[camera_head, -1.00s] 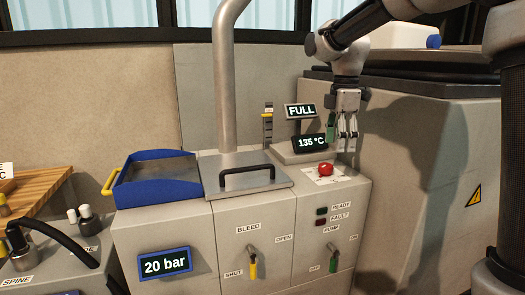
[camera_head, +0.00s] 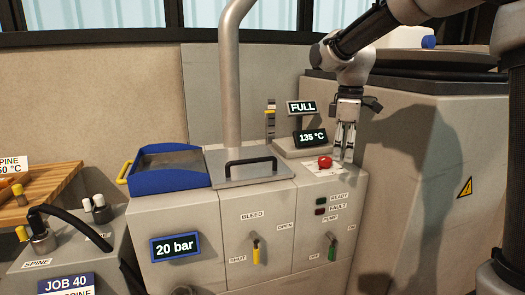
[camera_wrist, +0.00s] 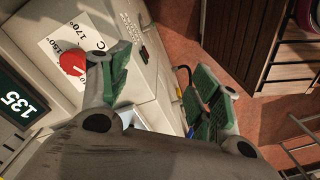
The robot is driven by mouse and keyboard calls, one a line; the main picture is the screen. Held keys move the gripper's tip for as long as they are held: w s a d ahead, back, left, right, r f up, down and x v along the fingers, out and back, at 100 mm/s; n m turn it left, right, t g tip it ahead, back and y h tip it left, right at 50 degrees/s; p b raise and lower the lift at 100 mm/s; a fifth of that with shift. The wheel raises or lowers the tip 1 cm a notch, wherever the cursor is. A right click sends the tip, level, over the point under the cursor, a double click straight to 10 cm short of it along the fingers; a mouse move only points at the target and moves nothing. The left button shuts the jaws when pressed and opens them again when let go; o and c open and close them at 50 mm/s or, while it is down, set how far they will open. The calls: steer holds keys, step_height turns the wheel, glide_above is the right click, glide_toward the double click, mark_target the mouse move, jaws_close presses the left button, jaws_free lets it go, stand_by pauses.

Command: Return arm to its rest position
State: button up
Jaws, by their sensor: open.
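My gripper (camera_head: 345,141) hangs fingers-down above the right end of the grey machine top in the head view, just right of the red dial (camera_head: 325,162). In the wrist view my gripper (camera_wrist: 160,95) shows its green-padded fingers spread apart, with nothing between them. The red dial (camera_wrist: 72,63) sits on a white temperature scale to the left of the fingers there. My arm reaches in from the upper right, bent at the wrist.
The grey machine has a 135 °C display (camera_head: 311,138), a FULL sign (camera_head: 301,107), a lidded hatch with black handle (camera_head: 250,162), and a blue tray (camera_head: 168,181). A bleed lever (camera_head: 256,250) and pump lever (camera_head: 332,247) are on its front. A tall grey cabinet (camera_head: 430,150) stands right.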

steer(key=s+d+m+t, duration=0.2)
steer(key=s+d+m, duration=0.4)
steer(key=s, duration=0.7)
steer(key=s+d+m+t, duration=0.2)
steer(key=s+d+m, duration=0.5)
steer(key=s, duration=0.6)
steer(key=shift+d+f+m, duration=0.3)
steer(key=shift+d+f, duration=0.1)
steer(key=shift+d, duration=0.25)
